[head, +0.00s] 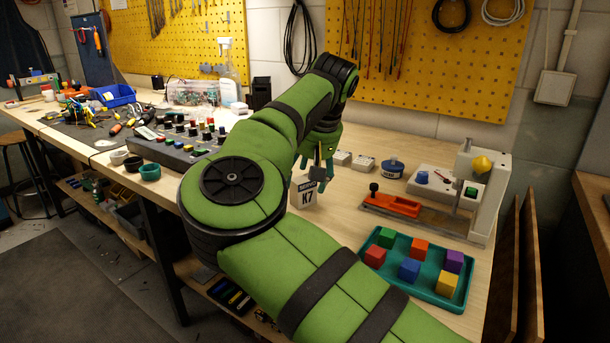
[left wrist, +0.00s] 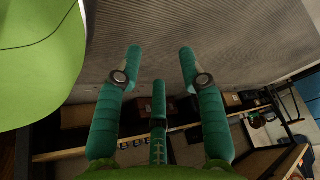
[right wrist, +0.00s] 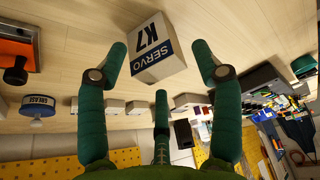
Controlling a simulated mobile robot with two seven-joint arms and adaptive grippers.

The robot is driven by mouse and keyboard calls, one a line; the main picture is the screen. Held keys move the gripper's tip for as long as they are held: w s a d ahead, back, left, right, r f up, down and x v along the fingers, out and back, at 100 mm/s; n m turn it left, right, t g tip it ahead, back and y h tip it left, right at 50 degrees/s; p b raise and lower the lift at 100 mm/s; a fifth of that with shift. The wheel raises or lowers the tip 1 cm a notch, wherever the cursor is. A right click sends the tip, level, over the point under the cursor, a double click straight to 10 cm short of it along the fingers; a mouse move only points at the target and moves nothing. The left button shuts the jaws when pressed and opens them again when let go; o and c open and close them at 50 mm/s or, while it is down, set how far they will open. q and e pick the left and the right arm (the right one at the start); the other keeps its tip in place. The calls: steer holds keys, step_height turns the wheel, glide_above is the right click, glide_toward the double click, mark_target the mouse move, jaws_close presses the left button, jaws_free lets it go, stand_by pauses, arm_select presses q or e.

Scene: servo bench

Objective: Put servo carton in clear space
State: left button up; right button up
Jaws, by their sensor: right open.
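The servo carton (head: 303,195) is a small white box with a blue band and the marking K7, standing on the wooden bench. In the right wrist view the carton (right wrist: 152,48) lies ahead, between and just beyond the fingertips. My right gripper (head: 319,168) is open, close behind and above the carton in the head view, with a visible gap at each side in the wrist view. My left gripper (left wrist: 161,62) is open and empty over the floor and shows only in the left wrist view.
A teal tray (head: 462,296) of coloured blocks stands at the right, below an orange-and-grey fixture (head: 393,205). Small white cartons (head: 362,164) and a blue grease tin (head: 392,169) stand behind. A button box (head: 165,152) stands left. Bare bench lies between carton and tray.

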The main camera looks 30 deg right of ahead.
steer(key=v, duration=1.1)
steer(key=shift+r+p, duration=0.35)
steer(key=shift+p, duration=0.1)
steer(key=shift+s, duration=0.1)
